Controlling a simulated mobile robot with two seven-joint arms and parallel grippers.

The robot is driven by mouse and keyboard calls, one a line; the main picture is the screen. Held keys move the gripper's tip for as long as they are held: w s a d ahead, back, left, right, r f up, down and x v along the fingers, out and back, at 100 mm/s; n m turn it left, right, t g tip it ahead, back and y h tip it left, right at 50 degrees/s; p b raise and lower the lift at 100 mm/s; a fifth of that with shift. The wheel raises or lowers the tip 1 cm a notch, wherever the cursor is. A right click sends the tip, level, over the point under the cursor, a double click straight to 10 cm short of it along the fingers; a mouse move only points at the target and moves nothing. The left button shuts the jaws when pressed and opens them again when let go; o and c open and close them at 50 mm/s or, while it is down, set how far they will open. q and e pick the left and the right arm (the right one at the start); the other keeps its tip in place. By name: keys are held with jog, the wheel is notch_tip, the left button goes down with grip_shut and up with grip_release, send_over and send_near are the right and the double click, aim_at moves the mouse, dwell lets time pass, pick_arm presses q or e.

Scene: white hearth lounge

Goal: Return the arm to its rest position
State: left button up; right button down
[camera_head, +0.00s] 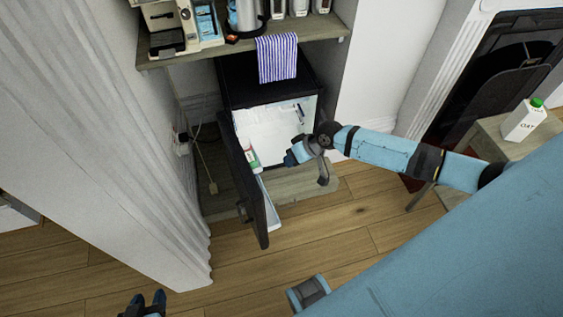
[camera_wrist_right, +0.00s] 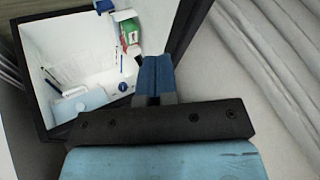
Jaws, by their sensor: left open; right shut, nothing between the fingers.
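My right arm (camera_head: 385,150) reaches in from the right in the head view. Its gripper (camera_head: 287,161) is at the front of the open mini fridge, close to the inner side of the door. In the right wrist view, the blue fingers of this gripper (camera_wrist_right: 154,65) are shut with nothing between them. My left gripper (camera_head: 148,303) shows at the bottom edge of the head view, low over the floor; its fingers are apart and empty.
The black fridge door (camera_head: 249,190) stands open, with a green-and-white carton (camera_head: 251,155) inside it. A striped towel (camera_head: 277,58) hangs above. An oat carton (camera_head: 524,119) stands on a side table (camera_head: 490,140). The wooden floor (camera_head: 350,215) before the fridge is clear.

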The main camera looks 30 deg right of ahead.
jog(key=shift+v, duration=0.9)
